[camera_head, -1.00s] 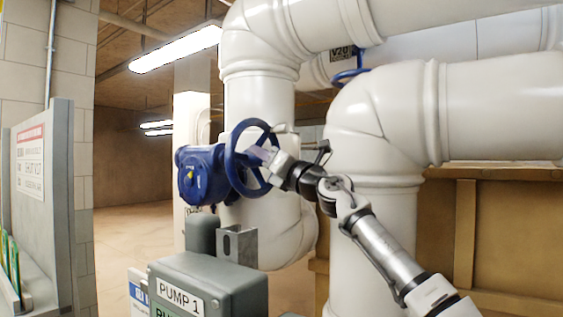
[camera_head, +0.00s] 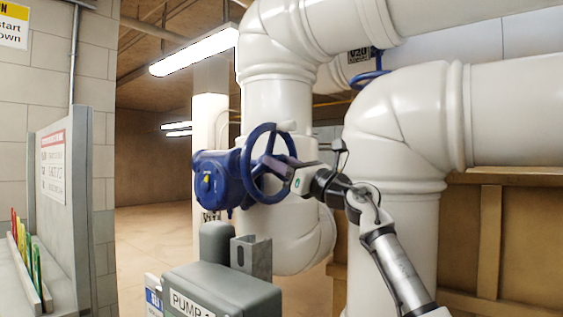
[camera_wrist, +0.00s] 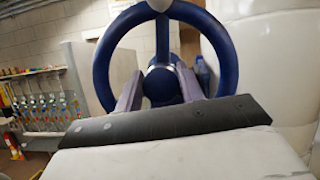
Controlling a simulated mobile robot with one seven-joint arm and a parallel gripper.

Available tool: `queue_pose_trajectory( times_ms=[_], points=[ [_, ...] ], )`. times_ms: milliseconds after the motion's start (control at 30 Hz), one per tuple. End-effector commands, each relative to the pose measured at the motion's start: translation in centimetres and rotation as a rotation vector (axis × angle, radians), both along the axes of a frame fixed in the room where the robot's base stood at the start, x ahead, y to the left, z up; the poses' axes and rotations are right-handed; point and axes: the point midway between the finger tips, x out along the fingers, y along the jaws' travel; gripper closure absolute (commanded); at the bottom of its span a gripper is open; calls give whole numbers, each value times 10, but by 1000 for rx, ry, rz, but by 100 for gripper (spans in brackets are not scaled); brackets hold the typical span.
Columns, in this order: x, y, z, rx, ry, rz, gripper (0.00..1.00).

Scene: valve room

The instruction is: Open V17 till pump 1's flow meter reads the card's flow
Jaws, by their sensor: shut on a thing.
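A blue valve with a blue handwheel (camera_head: 267,129) sits on a white vertical pipe; its label below is too small to read. My gripper (camera_head: 270,162) reaches the wheel from the right and is shut on it near the middle. In the wrist view the wheel (camera_wrist: 103,55) fills the upper middle, its hub (camera_wrist: 161,86) between my two fingers; the exact contact is hidden. A grey box labelled "PUMP" (camera_head: 225,292) stands in front, its label cut by the frame. No flow meter reading is visible.
A grey panel with a printed sheet (camera_head: 53,168) stands at left, with several coloured upright pieces (camera_head: 27,250) before it. Thick white pipes (camera_head: 395,130) crowd the right. A second blue wheel, by a V20 label (camera_head: 358,56), is behind. Floor is open beyond the valve.

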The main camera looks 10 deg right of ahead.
Motion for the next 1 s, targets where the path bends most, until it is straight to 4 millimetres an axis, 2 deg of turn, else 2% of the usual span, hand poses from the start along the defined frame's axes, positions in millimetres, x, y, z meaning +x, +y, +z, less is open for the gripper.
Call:
queue_pose_trajectory(
  times_ms=[400,433,567,1000],
  points=[
    [0,0,-1,-7,-2,0,100],
    [0,0,-1,-7,-2,0,58],
    [0,0,-1,-7,-3,0,41],
    [0,0,-1,36,32,-2,41]
  ],
)
